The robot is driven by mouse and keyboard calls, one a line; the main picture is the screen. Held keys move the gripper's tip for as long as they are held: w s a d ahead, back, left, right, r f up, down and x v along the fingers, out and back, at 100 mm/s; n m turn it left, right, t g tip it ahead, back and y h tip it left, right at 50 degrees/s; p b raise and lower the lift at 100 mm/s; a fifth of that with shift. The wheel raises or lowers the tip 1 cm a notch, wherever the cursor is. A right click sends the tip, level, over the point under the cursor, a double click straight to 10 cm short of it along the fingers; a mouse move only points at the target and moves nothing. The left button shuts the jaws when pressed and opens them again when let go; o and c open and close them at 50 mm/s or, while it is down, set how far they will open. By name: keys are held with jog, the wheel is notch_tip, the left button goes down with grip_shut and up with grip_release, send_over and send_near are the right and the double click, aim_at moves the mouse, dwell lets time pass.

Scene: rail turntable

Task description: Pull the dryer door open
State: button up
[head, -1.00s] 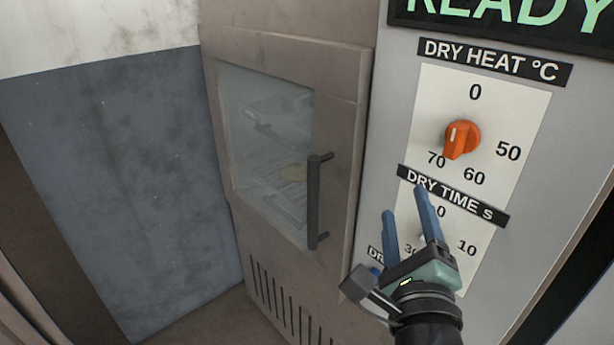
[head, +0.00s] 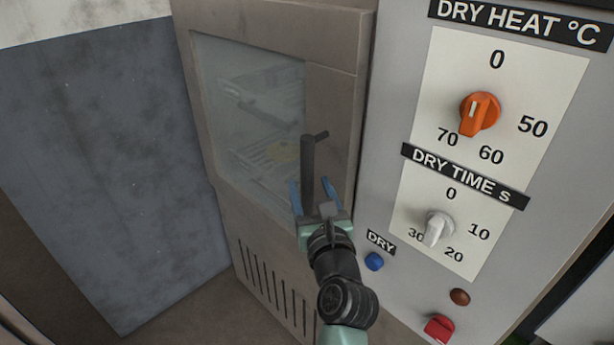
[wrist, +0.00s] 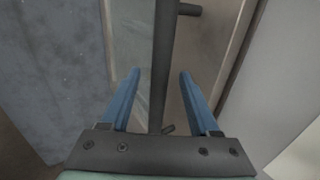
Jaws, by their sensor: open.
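The dryer door (head: 335,107) is a brown-grey panel with a glass window (head: 248,95), and it looks closed. Its dark vertical bar handle (head: 307,160) is on the door's right side. My gripper (head: 312,187) is open at the lower part of the handle, and its body hides the handle's lower end. In the wrist view the handle (wrist: 163,65) runs between the two blue fingers of my gripper (wrist: 160,85), with a gap on each side.
To the right is a grey control panel with an orange knob (head: 480,111), a white knob (head: 437,229), a blue button (head: 374,261), a brown button (head: 459,297) and a red switch (head: 439,328). A blue-grey wall (head: 100,170) stands left of the dryer.

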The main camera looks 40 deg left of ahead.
aim_at(308, 183)
jog(key=shift+x, duration=1.8)
jog(key=shift+c, duration=0.4)
grip_shut()
